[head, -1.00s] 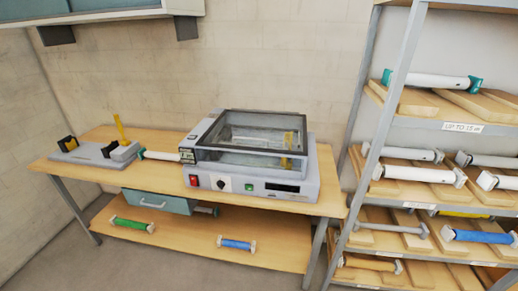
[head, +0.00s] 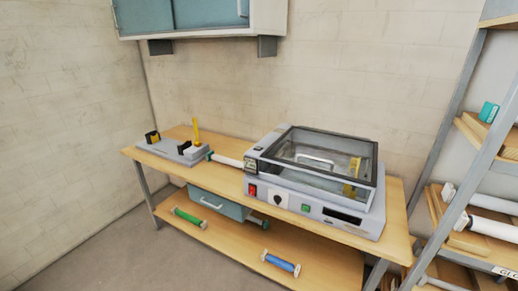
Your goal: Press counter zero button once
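The roll laminator (head: 318,183) stands on the right part of the wooden workbench, a grey box with a clear dark-framed lid. Its front panel carries a red switch (head: 253,190), a dark knob (head: 278,199), a green button (head: 306,208) and a dark display window (head: 342,216). A small dark panel (head: 250,165) sits at its upper left corner. No label is readable, so I cannot tell which control is the counter zero button. Neither of my grippers shows in the head view.
The workbench (head: 225,174) holds a grey fixture (head: 179,151) with a yellow upright at left. A teal drawer (head: 219,203) hangs below. Green (head: 188,218) and blue (head: 281,263) rolls lie on the lower shelf. A roll rack (head: 460,190) stands at right. Floor is open at front left.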

